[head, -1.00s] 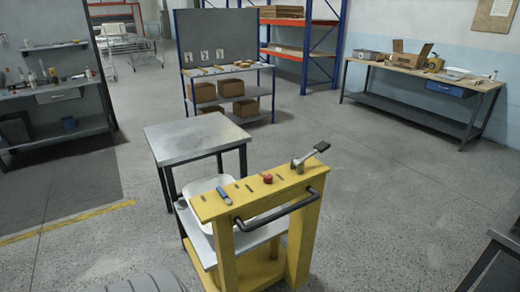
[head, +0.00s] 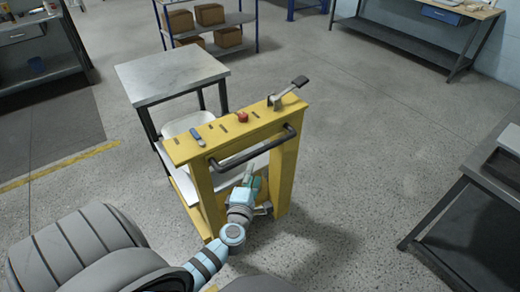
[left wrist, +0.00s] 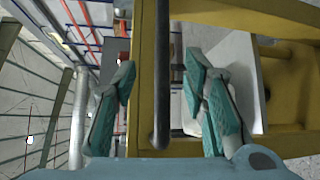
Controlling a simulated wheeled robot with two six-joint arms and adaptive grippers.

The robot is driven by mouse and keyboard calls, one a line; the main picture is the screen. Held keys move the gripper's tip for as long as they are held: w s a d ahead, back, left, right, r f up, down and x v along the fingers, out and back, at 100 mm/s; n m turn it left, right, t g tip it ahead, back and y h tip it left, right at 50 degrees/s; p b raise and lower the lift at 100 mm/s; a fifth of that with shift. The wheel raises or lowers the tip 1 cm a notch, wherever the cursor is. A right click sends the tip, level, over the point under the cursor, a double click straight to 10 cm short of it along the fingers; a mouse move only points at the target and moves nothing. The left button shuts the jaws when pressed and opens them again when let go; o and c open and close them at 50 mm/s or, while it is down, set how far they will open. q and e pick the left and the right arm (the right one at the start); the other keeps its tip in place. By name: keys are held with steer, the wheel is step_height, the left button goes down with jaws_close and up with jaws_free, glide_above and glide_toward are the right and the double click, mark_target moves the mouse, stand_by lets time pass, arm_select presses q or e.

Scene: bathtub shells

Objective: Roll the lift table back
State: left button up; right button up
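The lift table has a yellow frame (head: 285,175) with a dark push handle (head: 255,148) across its near side. A lever, a red button and a blue-handled item are on its top beam. A white shell (head: 185,124) rests on its platform, partly hidden by the beam. My left gripper (head: 252,182) is open and empty, just below the handle between the yellow posts. In the left wrist view the handle (left wrist: 162,75) runs between the spread fingers (left wrist: 160,105); no finger is seen closed on it. My right gripper is out of view.
A grey-topped table (head: 170,75) stands just beyond the lift table. A dark bench (head: 470,205) is at the right, and a shelf with boxes (head: 220,25) at the back. The floor between the lift table and the right bench is clear.

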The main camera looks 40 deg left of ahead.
mark_target(259, 154)
arm_select(q)
steer(key=b+x, duration=0.1)
steer(key=x, duration=0.3)
steer(key=b+x, duration=0.1)
steer(key=x, duration=0.3)
steer(key=b+x, duration=0.1)
steer(key=x, duration=0.3)
steer(key=shift+w+f+b, duration=0.15)
steer(key=shift+f+b, duration=0.15)
steer(key=shift+b, duration=0.05)
steer(key=shift+w+a, duration=0.25)
steer(key=shift+w, duration=0.25)
steer(key=shift+r, duration=0.1)
steer(key=shift+c, duration=0.5)
jaws_close()
